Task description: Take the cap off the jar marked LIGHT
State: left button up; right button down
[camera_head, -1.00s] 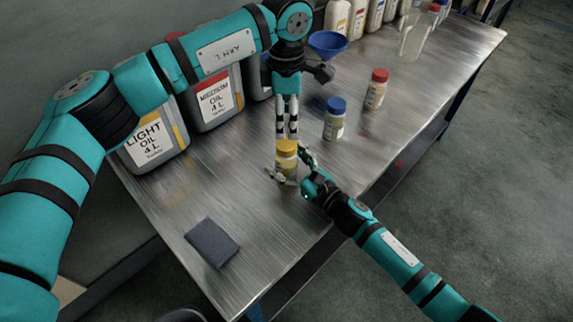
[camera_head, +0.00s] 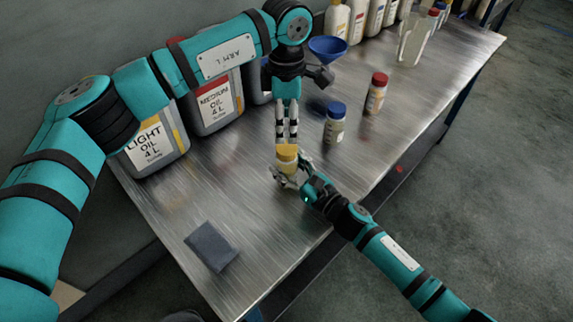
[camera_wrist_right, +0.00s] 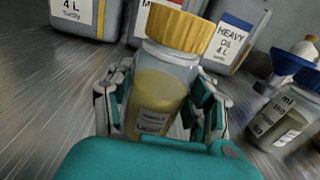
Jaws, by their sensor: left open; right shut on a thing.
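The jar marked LIGHT (camera_wrist_right: 155,98) stands upright in the right wrist view, clear with yellowish oil inside. Its yellow cap (camera_wrist_right: 179,30) is on top; the cap also shows in the head view (camera_head: 287,152). My right gripper (camera_head: 291,178) is shut around the jar's body, with fingers on both sides of it in the wrist view. My left gripper (camera_head: 287,137) points down from above, just behind and over the yellow cap in the head view. Its fingers are open; whether they touch the cap I cannot tell.
A blue-capped jar (camera_head: 335,122) and a red-capped jar (camera_head: 376,94) stand to the right. Large oil cans, LIGHT (camera_head: 152,150) and MEDIUM (camera_head: 214,98), stand along the back. A blue funnel (camera_head: 327,47) is behind.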

aim_at(287, 148)
pick_arm(q)
jog(key=m, duration=1.5)
jog(key=shift+m, duration=0.4)
jog(key=m, duration=0.6)
jog(key=shift+f+m, duration=0.4)
jog(key=shift+f, duration=3.6)
